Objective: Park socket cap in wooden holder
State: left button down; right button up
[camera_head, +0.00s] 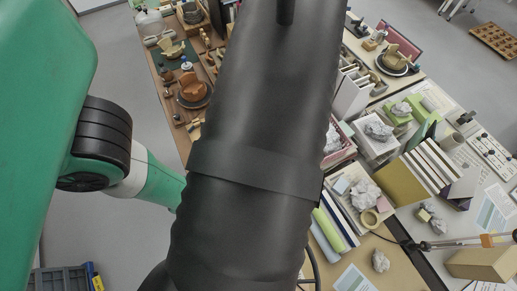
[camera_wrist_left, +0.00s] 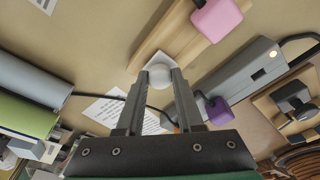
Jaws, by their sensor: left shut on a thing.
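In the left wrist view my left gripper (camera_wrist_left: 160,88) is shut on a small white rounded cap (camera_wrist_left: 158,73), held between the fingertips. The cap is over or at a pale wooden holder (camera_wrist_left: 188,36), a long strip. It covers part of a white square-edged piece (camera_wrist_left: 175,47), and I cannot tell whether the two are one thing or touch the wood. A pink block-like cap (camera_wrist_left: 216,18) sits on the same holder, up and to the right. A grey power strip (camera_wrist_left: 238,80) with a lit switch lies to the right, with a purple cap or plug (camera_wrist_left: 217,111) at its near side. My right gripper is not in view.
In the wrist view a white paper (camera_wrist_left: 105,108) and dark cable lie left of the fingers, rolled green and grey items (camera_wrist_left: 30,112) farther left, a wooden stand (camera_wrist_left: 290,100) right. In the head view my arm hides the middle; crowded desks (camera_head: 400,190) stand right.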

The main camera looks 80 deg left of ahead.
pick_arm(q)
jog(key=shift+f, duration=0.1)
jog(key=shift+c, duration=2.3)
grip_release()
jog(key=o, duration=0.4)
notch_tip(320, 180, up, 8)
jog(key=p, duration=0.8)
